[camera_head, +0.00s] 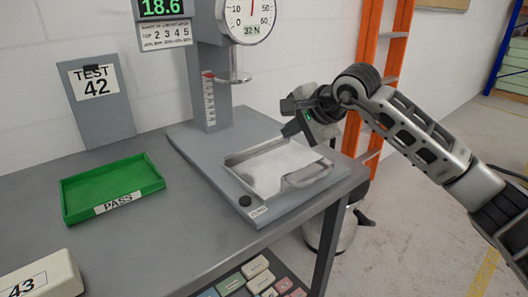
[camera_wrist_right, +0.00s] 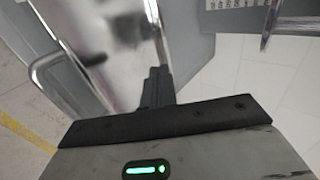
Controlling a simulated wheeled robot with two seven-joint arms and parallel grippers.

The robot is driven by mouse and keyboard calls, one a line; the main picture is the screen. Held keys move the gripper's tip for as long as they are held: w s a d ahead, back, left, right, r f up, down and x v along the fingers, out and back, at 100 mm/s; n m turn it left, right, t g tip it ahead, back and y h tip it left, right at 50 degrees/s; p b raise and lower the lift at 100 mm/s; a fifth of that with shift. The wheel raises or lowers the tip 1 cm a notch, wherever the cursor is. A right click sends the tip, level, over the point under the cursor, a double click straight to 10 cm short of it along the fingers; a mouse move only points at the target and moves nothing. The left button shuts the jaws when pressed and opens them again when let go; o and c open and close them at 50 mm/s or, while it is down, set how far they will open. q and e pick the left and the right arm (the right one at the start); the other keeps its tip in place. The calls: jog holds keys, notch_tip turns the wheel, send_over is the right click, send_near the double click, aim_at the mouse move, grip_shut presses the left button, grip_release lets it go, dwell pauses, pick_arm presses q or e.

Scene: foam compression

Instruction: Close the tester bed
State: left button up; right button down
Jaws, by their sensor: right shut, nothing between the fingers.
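The tester bed (camera_head: 268,168) is a shiny flat metal tray with low raised sides, on the grey base of the tester (camera_head: 190,135). It sits forward of the round press plate (camera_head: 233,78), not under it. A curved metal handle (camera_head: 308,178) is at its right front end; it also shows in the wrist view (camera_wrist_right: 65,62). My right gripper (camera_head: 290,130) is shut and empty, tilted down at the bed's back right side. In the wrist view its dark fingers (camera_wrist_right: 157,85) are together beside the bed's edge; contact is unclear. My left gripper is out of view.
A green PASS tray (camera_head: 110,190) lies left on the grey table, with a TEST 42 board (camera_head: 97,97) behind it. A cream block marked 43 (camera_head: 45,275) is at the front left. An orange ladder (camera_head: 385,60) stands behind my right arm.

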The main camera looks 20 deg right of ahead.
aim_at(261, 150)
jog(key=shift+x, duration=0.9)
jog(key=p+x, duration=0.1)
jog(key=x, duration=0.7)
jog(key=shift+w+a+f, duration=0.1)
jog(key=shift+w+f, duration=0.15)
jog(key=shift+f, duration=0.05)
